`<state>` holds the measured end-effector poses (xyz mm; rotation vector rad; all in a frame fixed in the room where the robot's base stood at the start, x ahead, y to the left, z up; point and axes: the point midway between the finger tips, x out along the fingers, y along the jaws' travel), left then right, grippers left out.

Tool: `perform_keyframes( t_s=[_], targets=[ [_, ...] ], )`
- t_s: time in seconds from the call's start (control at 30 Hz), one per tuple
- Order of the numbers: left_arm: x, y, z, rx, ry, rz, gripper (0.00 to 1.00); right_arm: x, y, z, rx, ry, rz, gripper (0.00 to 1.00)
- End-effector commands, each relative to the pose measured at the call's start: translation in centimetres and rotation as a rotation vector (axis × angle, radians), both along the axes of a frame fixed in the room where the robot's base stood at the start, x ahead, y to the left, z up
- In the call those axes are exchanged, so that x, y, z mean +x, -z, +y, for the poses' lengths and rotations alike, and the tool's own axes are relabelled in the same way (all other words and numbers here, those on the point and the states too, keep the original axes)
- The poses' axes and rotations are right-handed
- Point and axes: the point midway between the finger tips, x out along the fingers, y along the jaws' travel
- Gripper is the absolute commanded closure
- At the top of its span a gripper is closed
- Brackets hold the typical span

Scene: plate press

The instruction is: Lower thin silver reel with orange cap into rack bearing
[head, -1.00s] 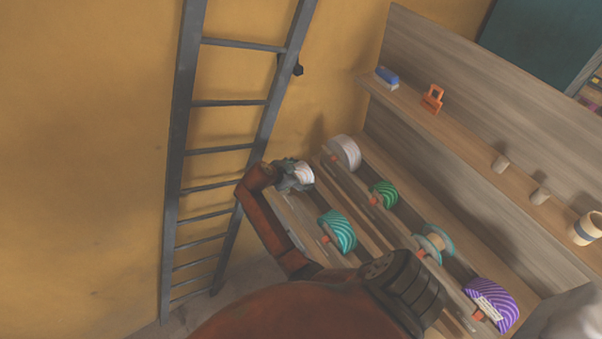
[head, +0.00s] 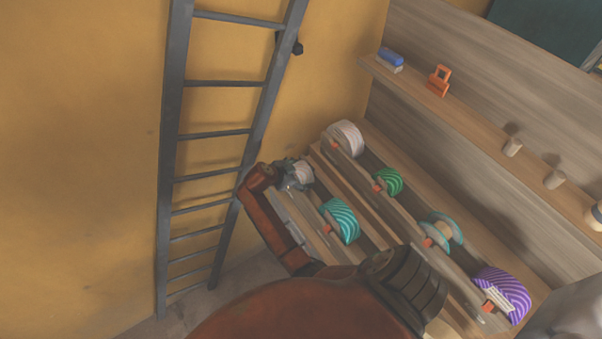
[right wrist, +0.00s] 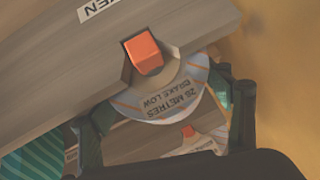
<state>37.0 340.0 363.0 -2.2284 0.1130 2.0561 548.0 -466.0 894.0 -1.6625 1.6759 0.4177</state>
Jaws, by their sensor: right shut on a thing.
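My right gripper (head: 294,178) is at the far left end of the slanted rack (head: 370,242), shut on the thin silver reel (head: 303,176). In the right wrist view the gripper's dark green fingers (right wrist: 165,112) stand at both sides of this reel (right wrist: 165,100), which carries a label reading "26 METRES BRAKE LOW". Its square orange cap (right wrist: 143,52) is at the notch in the wooden rack board (right wrist: 75,75). Whether the axle rests on the notch's bottom I cannot tell. The far end of the reel is hidden. My left gripper is not in view.
A teal reel (head: 342,222) sits close by on the same row. Behind are a white reel (head: 346,138), a green reel (head: 390,181), a teal-flanged reel (head: 442,230) and a purple reel (head: 503,292). A ladder (head: 174,180) stands left; a shelf (head: 478,128) runs behind.

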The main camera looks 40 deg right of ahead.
Motion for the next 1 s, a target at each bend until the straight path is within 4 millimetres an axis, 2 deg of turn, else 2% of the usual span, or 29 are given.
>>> perform_keyframes(
  t_s=[0.17, 0.2, 0.4, 0.5, 0.77, 1.0],
  targets=[
    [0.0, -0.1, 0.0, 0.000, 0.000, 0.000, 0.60, 0.1, -0.2, 0.0, -0.001, 0.000, -0.002, 0.72],
    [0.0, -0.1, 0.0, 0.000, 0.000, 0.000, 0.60, 0.1, -0.2, 0.0, -0.001, 0.000, -0.002, 0.26],
    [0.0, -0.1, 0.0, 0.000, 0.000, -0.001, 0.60, 0.0, -0.1, 0.0, -0.001, 0.000, -0.001, 0.12],
    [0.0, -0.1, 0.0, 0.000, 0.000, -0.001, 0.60, 0.0, -0.1, 0.0, -0.001, 0.000, -0.001, 0.07],
    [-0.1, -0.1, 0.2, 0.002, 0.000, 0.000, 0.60, 0.0, 0.0, 0.1, 0.002, -0.001, 0.001, 0.07],
    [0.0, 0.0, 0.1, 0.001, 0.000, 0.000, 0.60, -0.2, -2.0, 2.2, 0.002, -0.001, -0.004, 0.07]
  ],
)
